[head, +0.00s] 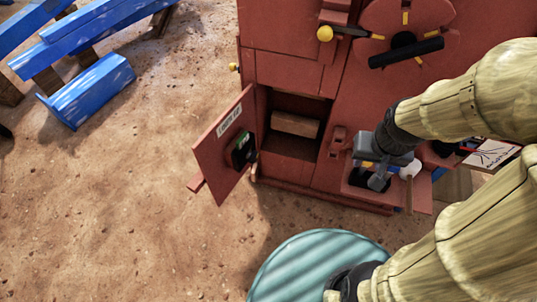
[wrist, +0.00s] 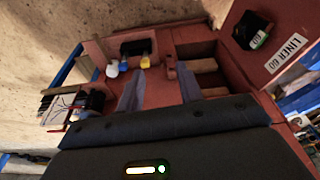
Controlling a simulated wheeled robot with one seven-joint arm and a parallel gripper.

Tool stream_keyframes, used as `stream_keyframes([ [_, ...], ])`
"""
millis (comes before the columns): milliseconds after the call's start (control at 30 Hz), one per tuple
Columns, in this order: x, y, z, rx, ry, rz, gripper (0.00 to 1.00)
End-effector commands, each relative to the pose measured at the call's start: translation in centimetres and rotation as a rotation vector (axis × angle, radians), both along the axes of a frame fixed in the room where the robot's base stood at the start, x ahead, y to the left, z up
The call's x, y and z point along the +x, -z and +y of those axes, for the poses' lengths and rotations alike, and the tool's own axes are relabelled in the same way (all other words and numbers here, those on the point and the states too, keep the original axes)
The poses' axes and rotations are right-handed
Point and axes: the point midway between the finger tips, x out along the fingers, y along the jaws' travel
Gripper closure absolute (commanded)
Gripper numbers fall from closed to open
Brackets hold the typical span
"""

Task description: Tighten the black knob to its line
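My gripper (head: 378,178) points down in front of the red crusher, above a small open tray at its lower right. In the wrist view its two grey fingers (wrist: 160,72) stand apart with nothing between them. A dark rounded part, possibly the black knob (head: 445,148), shows partly behind my arm; a dark part also shows at the left of the wrist view (wrist: 91,101). Another black part, a bar handle (head: 406,52), sits on a red lobed plate with yellow marks. I cannot tell which is the task's knob, and no line on it is readable.
An open door (head: 222,150) labelled LINER 60 stands left of an open compartment holding a brown block (head: 295,124). A yellow-ended lever (head: 325,33) sticks out above. White and yellow pieces (wrist: 145,62) are near the tray.

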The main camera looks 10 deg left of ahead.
Motion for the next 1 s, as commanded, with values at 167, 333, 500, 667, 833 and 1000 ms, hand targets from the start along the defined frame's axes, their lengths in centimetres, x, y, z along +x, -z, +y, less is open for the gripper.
stream_keyframes([
  [167, 0.0, 0.0, 0.0, 0.0, 0.0, 0.0, 0.64],
  [333, 0.0, 0.0, 0.0, 0.0, 0.0, 0.0, 0.64],
  [500, 0.3, 0.5, -0.1, -0.005, -0.01, -0.006, 0.38],
  [667, 2.8, 3.4, -0.5, -0.044, -0.09, -0.045, 0.28],
  [833, 8.2, 9.4, -0.5, -0.094, -0.28, -0.146, 0.28],
  [1000, 13.3, 16.3, 1.1, -0.087, -0.51, -0.271, 0.28],
])
